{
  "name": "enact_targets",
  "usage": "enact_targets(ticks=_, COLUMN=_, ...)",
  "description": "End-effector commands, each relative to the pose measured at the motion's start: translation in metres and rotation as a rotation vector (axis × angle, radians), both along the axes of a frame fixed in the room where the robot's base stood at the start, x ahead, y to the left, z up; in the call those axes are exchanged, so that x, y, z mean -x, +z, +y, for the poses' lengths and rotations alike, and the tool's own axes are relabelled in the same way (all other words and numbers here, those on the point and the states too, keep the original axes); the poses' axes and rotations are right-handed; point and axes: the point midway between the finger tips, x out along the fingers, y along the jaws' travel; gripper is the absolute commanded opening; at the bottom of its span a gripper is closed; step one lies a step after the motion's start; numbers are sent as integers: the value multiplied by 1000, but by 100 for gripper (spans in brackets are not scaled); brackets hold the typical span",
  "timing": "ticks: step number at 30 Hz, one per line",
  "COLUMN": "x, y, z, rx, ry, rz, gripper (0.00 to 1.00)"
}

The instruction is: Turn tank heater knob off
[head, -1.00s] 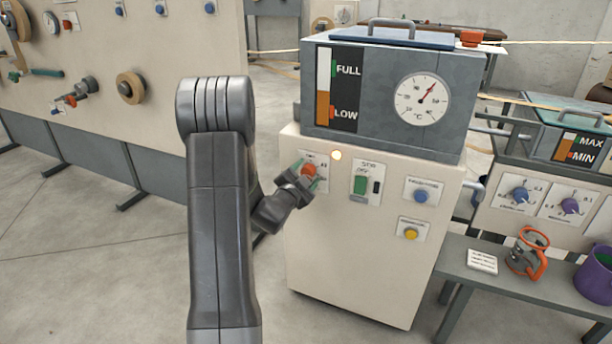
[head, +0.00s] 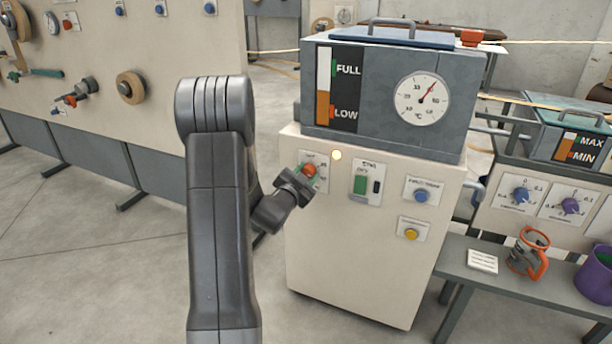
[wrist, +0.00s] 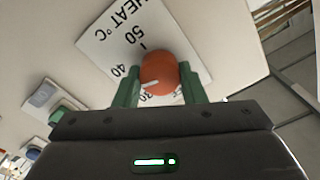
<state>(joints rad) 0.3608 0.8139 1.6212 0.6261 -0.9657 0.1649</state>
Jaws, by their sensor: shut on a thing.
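The tank heater knob (head: 310,169) is a round orange-red knob on a white plate on the cream cabinet's front. In the wrist view the knob (wrist: 160,72) has a white pointer line lying between the 40 and 30 marks. Its plate (wrist: 118,42) reads HEAT °C and also shows 50; its lower part is hidden behind my gripper. My gripper (wrist: 161,84) has one green finger on each side of the knob and is shut on it. In the head view my gripper (head: 305,175) reaches the knob from the lower left and partly covers its plate.
A small lamp (head: 336,155) glows pale orange above the knob. The tank (head: 388,95) with level gauge and temperature dial sits on the cabinet. A green switch (head: 360,185), blue knob (head: 421,196) and yellow knob (head: 410,234) are to the right. Floor left of the cabinet is clear.

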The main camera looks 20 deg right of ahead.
Motion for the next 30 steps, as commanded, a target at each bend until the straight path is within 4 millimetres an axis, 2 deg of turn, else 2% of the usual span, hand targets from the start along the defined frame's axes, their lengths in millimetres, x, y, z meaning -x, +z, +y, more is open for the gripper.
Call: enact_targets(ticks=30, x=-1, y=1, z=1, rx=623, ry=0, rz=733, gripper=14)
